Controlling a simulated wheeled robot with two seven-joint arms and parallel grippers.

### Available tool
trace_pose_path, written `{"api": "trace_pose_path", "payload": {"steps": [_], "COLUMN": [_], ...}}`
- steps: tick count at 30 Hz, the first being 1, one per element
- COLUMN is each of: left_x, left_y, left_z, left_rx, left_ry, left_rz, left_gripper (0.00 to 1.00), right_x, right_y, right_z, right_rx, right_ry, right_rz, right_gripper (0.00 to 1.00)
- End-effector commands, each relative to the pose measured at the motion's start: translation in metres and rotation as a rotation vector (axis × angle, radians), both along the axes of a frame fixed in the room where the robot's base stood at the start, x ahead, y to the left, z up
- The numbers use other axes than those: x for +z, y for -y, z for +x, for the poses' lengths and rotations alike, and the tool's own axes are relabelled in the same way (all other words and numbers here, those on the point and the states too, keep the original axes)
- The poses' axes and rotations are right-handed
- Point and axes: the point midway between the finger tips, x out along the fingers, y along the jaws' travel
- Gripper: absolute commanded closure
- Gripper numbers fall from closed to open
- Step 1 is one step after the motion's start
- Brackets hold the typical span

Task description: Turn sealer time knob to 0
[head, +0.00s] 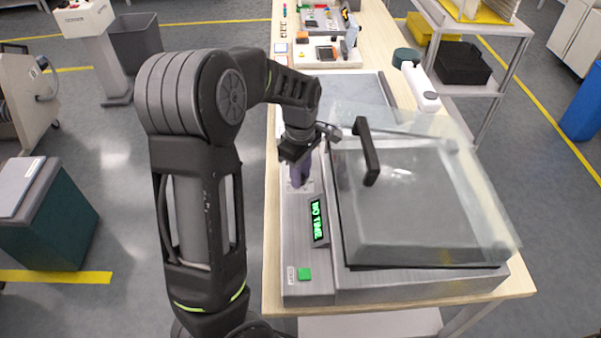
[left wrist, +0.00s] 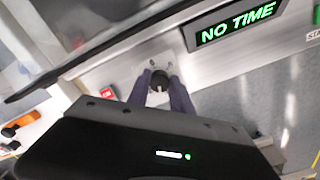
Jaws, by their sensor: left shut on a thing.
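The sealer (head: 400,285) is a grey metal machine on the table, with a clear lid and a black handle (head: 368,150). Its green display (head: 318,220) reads "NO TIME"; the display also shows in the left wrist view (left wrist: 238,22). The black time knob (left wrist: 158,84) with a light pointer mark is on the sealer's panel. My left gripper (head: 299,178) reaches down to the panel. In the left wrist view its purple fingers (left wrist: 160,80) are shut on the knob from both sides. In the head view the gripper hides the knob. My right gripper is not in view.
A green button (head: 304,274) sits at the sealer's front left. A red switch (left wrist: 108,93) is near the knob. The sealer's lid handle stands just right of my left gripper.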

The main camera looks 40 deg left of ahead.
Motion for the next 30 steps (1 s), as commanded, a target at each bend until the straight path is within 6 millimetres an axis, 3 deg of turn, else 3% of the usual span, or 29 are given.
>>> {"api": "trace_pose_path", "payload": {"steps": [2, 3, 11, 22, 30], "left_x": [0.000, 0.000, 0.000, 0.006, 0.045], "left_y": [0.000, 0.000, 0.000, 0.000, 0.000], "left_z": [0.000, 0.000, 0.000, 0.001, 0.001], "left_rx": [-0.001, -0.001, -0.001, -0.002, -0.002], "left_ry": [0.001, 0.001, 0.000, 0.002, 0.005], "left_rz": [0.000, 0.000, 0.000, 0.000, 0.000], "left_gripper": [1.00, 0.73, 0.52, 0.52, 0.52], "right_x": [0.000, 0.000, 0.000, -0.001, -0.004], "right_y": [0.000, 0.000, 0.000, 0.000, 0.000], "right_z": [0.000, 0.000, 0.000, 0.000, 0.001], "right_rx": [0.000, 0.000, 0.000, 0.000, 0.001], "right_ry": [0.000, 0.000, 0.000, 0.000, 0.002], "right_rz": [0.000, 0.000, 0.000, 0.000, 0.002], "right_gripper": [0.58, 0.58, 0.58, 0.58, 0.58]}}
